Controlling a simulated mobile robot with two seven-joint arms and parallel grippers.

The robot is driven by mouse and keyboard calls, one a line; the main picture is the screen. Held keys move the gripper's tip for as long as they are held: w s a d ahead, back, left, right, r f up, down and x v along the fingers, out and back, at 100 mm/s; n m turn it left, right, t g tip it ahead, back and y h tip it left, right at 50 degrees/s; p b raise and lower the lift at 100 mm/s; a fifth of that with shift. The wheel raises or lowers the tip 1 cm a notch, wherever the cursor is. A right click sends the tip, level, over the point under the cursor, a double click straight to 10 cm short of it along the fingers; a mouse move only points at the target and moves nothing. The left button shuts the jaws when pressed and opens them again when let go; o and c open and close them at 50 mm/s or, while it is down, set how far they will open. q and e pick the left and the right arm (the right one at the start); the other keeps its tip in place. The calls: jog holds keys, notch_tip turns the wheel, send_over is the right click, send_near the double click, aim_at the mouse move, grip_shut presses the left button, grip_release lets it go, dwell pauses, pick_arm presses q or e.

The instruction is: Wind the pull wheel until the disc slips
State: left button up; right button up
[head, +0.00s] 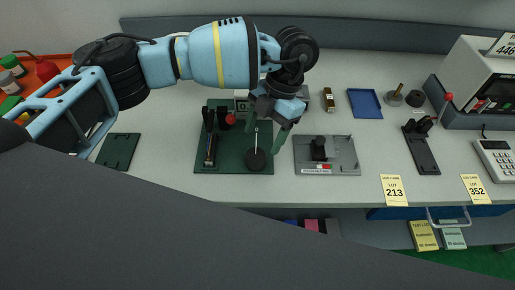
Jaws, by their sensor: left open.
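A dark green base plate (225,169) lies on the bench near the middle. On it are a round dark disc (257,161) at the front right, with a thin pale rod standing above it, and black upright parts with a red ball knob (230,119) at the left. I cannot tell for sure which round part is the pull wheel. My left gripper (268,133) is open and empty, pointing down over the plate's right side. It hides part of the plate's back right. My right gripper is not in view.
A grey plate (345,160) with a black post stands to the right. A blue tray (365,103), a black lever stand (423,153) and a calculator (494,158) lie farther right. A flat green plate (118,151) lies at left. Yellow lot cards (394,189) stand at the front edge.

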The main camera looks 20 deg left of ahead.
aim_at(256, 154)
pick_arm(q)
jog(key=shift+x, duration=2.7)
jog(key=shift+c, duration=0.2)
jog(key=c, duration=1)
